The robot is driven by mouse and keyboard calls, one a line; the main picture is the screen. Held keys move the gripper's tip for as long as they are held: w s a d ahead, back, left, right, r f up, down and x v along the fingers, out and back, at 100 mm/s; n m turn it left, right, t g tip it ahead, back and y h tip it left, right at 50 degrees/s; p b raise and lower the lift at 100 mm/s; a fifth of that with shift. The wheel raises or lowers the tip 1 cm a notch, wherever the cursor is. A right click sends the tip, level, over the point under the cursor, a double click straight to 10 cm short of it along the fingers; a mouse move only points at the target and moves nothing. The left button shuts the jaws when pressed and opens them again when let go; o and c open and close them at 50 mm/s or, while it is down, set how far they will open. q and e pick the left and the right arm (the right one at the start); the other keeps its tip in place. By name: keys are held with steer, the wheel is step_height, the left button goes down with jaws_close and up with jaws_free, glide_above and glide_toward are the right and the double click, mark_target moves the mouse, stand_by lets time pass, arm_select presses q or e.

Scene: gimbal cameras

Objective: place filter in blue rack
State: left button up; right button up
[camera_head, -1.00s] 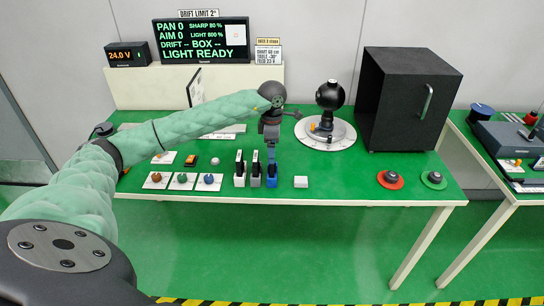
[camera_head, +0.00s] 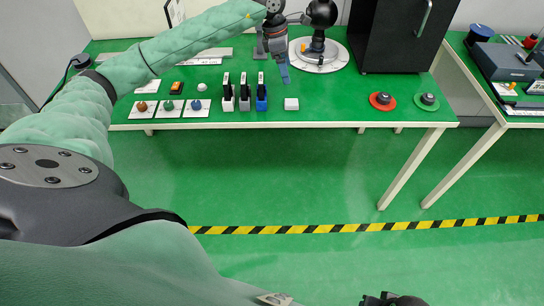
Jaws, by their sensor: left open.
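The blue rack (camera_head: 262,104) stands near the table's front edge, beside a grey rack (camera_head: 244,104) and a white rack (camera_head: 228,104). A thin dark upright plate (camera_head: 261,80) stands in the blue rack, with similar plates in the grey rack (camera_head: 243,79) and white rack (camera_head: 226,79). I cannot tell which is the filter. My left gripper (camera_head: 285,76) is open and points down behind and slightly right of the blue rack, apart from it. Its fingers look bluish and small, with no clearly held thing between them.
Knobs on white plates (camera_head: 170,106) lie to the left. A black sphere (camera_head: 321,13) stands on a round white base (camera_head: 335,60). A large black box (camera_head: 395,40) is behind right. Red (camera_head: 382,101) and green (camera_head: 428,101) discs lie near the right corner.

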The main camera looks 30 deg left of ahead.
arm_select(q)
steer(key=s+d+f+h, duration=0.25)
steer(key=d+h, duration=0.45)
steer(key=d, duration=1)
steer(key=s+d+r+n+t+h, duration=0.2)
steer(key=d+r+n+t+h, duration=0.15)
steer(key=d+n, duration=0.2)
steer(key=s+d+r+n+t+h, duration=0.2)
steer(key=d+n+t+h, duration=0.2)
steer(key=d+h, duration=0.15)
steer(key=s+a+f+n+t+y, duration=0.4)
steer(key=f+n+y, duration=0.55)
steer(key=n, duration=0.65)
steer(key=s+a+f+n+t+y, duration=0.2)
steer(key=s+a+f+n+y, duration=0.35)
steer(key=f+n+y, duration=0.75)
steer(key=s+d+f+n+g+h, duration=0.1)
steer(key=s+f+n+g, duration=0.3)
steer(key=s, duration=0.8)
steer(key=s+f+n+g+h, duration=0.3)
steer(key=s+g, duration=0.5)
steer(key=s, duration=0.5)
steer(key=shift+s+d+f+n+h, duration=0.2)
steer(key=shift+d+f+n+h, duration=0.2)
steer(key=shift+f, duration=0.35)
